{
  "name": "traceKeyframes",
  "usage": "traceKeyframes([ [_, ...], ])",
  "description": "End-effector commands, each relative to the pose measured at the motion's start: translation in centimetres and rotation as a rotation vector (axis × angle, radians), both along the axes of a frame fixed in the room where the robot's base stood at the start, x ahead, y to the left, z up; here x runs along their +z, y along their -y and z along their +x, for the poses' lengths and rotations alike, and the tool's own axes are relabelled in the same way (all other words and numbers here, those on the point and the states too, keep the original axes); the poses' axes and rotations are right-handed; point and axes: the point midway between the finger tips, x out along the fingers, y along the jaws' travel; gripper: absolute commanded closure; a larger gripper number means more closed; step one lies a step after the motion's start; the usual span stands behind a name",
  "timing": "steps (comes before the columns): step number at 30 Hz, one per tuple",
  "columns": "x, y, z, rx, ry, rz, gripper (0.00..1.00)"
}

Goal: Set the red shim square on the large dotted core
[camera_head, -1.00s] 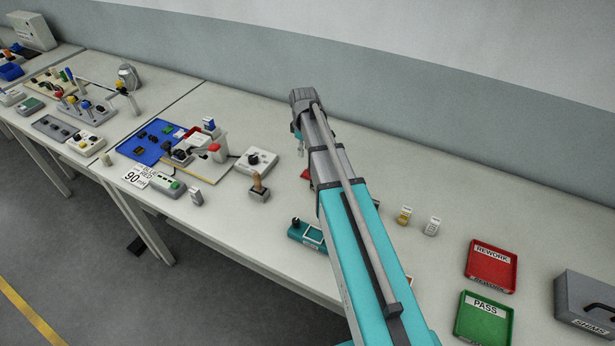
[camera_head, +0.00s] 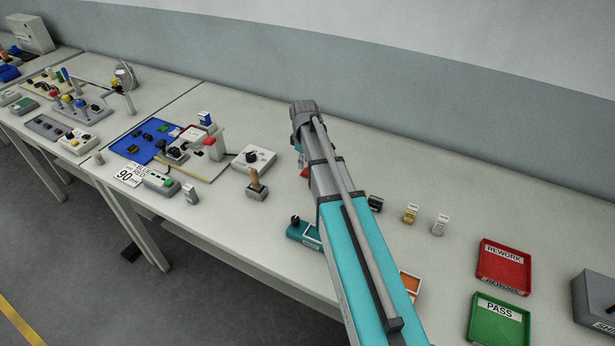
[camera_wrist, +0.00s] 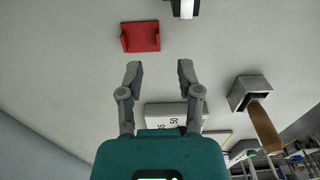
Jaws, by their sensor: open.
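In the wrist view my gripper (camera_wrist: 160,67) is open, with nothing between its two fingers. A red piece with raised ends (camera_wrist: 140,37) lies on the bench just beyond the left fingertip, apart from it. I cannot tell whether it is the shim. In the head view a bit of red (camera_head: 305,172) shows at the left edge of my arm, which hides most of what is behind it. My gripper is not visible in that view. I cannot make out a large dotted core in either view.
A teal device (camera_head: 302,233) and an orange framed piece (camera_head: 411,283) flank my arm. Small dark (camera_head: 375,204), yellow (camera_head: 410,213) and white (camera_head: 440,225) blocks stand to the right. Farther right are the REWORK tray (camera_head: 503,267), PASS tray (camera_head: 497,321) and grey box (camera_head: 597,300).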

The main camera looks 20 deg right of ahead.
Motion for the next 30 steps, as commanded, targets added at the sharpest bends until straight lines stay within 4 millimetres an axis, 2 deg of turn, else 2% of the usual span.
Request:
traceKeyframes([
  [17,-0.6,0.0,0.0,0.000,0.000,0.000,0.54],
  [30,-3.7,0.2,0.1,0.000,0.000,0.000,0.54],
])
